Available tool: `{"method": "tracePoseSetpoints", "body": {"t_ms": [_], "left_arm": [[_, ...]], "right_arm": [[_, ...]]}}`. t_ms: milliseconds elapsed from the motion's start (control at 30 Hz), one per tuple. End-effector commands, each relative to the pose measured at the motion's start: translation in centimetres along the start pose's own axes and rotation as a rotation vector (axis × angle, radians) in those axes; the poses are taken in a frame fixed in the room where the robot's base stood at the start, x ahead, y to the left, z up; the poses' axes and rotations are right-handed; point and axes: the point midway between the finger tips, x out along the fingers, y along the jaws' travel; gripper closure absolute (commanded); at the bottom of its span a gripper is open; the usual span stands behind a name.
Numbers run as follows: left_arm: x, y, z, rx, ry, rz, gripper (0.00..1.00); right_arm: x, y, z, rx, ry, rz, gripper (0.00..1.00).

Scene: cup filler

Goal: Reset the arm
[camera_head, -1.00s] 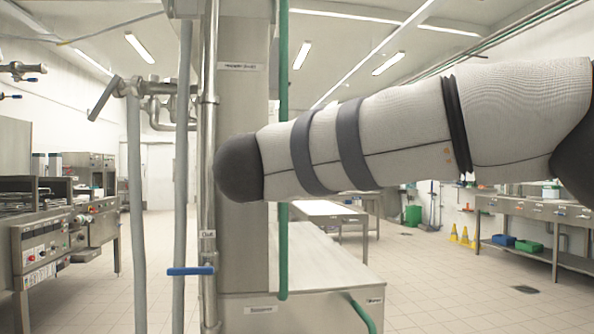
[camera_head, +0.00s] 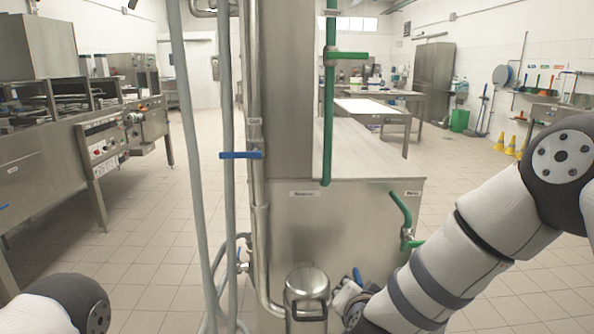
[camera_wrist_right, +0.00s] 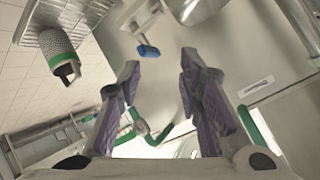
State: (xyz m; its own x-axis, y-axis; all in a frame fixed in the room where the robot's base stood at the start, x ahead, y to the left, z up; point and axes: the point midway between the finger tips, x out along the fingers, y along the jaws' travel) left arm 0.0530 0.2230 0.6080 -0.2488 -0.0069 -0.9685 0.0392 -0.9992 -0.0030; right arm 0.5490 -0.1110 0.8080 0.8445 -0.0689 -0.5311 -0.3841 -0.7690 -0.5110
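My right arm comes in from the right in the head view and slopes down to the lower middle. My right gripper (camera_head: 350,295) is at its end, partly hidden by the wrist, low in front of the steel cabinet (camera_head: 340,235). In the right wrist view, the two purple-padded fingers of this gripper (camera_wrist_right: 158,100) stand apart with nothing held between them. Part of my left arm (camera_head: 75,303) shows at the bottom left; my left gripper is outside the view.
A metal canister (camera_head: 306,290) with a dark handle stands just left of my right gripper. Grey vertical pipes with a blue valve handle (camera_head: 240,155) rise beside the steel column (camera_head: 287,90). A green pipe (camera_head: 328,120) runs down to the cabinet. Floor (camera_head: 150,220) on the left is clear.

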Motion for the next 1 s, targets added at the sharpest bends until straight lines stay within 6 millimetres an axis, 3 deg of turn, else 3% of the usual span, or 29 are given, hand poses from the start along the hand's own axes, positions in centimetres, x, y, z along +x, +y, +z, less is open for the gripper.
{"method": "tracePoseSetpoints", "body": {"t_ms": [33, 100, 233, 367, 400, 500, 600, 700, 1000], "left_arm": [[-0.2, 0.0, -0.1, 0.0, 0.007, 0.0, 0.68], [-0.4, 0.0, -0.2, 0.0, 0.011, 0.0, 0.68], [-0.7, 0.0, -0.4, 0.0, 0.02, 0.001, 0.68], [-0.9, 0.0, -0.6, 0.0, 0.028, 0.001, 0.68], [-1.0, 0.0, -0.6, 0.0, 0.03, 0.001, 0.68], [-1.2, 0.0, -0.7, 0.0, 0.035, 0.002, 0.68], [-1.2, 0.0, -0.8, 0.0, 0.037, 0.002, 0.68], [-1.3, 0.0, -0.8, 0.0, 0.038, 0.002, 0.68], [-1.2, 0.0, -0.8, 0.0, 0.037, 0.002, 0.68]], "right_arm": [[-0.5, 3.6, 3.1, -0.074, -0.081, 0.041, 0.68], [-1.8, 8.9, 7.5, -0.177, -0.209, 0.093, 0.68], [-6.8, 18.6, 14.7, -0.346, -0.466, 0.186, 0.68], [-14.6, 27.3, 20.0, -0.477, -0.742, 0.272, 0.68], [-17.3, 29.5, 21.1, -0.509, -0.826, 0.295, 0.68], [-23.5, 33.6, 22.9, -0.564, -1.005, 0.341, 0.68], [-27.9, 35.9, 23.6, -0.592, -1.127, 0.368, 0.68], [-30.0, 36.8, 23.8, -0.604, -1.183, 0.38, 0.68], [-30.2, 36.9, 23.9, -0.605, -1.191, 0.382, 0.68]]}}
